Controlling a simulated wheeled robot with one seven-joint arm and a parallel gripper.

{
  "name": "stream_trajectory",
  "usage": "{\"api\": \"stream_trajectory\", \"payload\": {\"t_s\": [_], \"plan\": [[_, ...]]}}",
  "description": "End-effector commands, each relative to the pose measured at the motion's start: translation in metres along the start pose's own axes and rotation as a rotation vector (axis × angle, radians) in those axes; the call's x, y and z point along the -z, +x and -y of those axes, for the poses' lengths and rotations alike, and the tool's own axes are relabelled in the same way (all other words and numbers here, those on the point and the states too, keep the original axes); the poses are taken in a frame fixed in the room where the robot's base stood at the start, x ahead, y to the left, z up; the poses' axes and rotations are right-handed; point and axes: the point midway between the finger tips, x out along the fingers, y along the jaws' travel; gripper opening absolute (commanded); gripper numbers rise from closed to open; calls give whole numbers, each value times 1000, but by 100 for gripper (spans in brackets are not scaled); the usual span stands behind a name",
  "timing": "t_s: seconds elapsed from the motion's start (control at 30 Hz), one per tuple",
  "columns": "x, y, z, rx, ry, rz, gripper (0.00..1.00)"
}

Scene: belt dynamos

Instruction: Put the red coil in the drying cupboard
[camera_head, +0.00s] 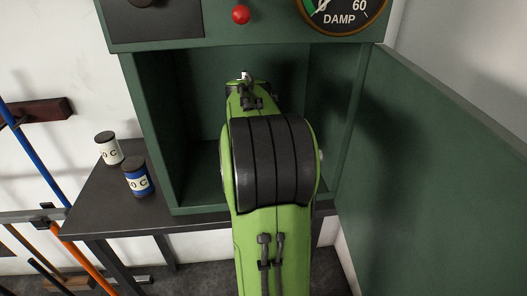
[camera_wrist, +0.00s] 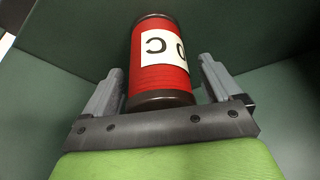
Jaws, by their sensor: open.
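The red coil (camera_wrist: 157,75) is a red cylinder with black ends and a white label, seen in the wrist view. It stands inside the green drying cupboard (camera_head: 156,110), in front of my gripper. My gripper (camera_wrist: 163,82) is open, with one grey finger on each side of the coil's lower part and a small gap showing at each side. In the head view my green arm reaches into the cupboard and hides the coil and most of the gripper. The cupboard door (camera_head: 440,170) stands open to the right.
A white-labelled tin (camera_head: 109,150) and a blue tin (camera_head: 138,178) stand on the dark table (camera_head: 105,205) left of the cupboard. A red knob (camera_head: 241,15) and a damp gauge (camera_head: 340,12) sit above the opening. Coloured poles lean at the far left.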

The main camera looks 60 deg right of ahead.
Motion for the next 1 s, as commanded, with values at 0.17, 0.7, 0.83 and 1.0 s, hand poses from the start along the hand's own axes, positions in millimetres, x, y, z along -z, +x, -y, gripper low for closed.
{"api": "stream_trajectory", "payload": {"t_s": [0.17,0.7,0.83,1.0], "plan": [[1,-3,0,0,0,0,92],[-80,-77,0,1,-4,-1,92],[-99,-85,1,1,-3,0,92],[-107,-87,0,-1,0,1,92]]}}
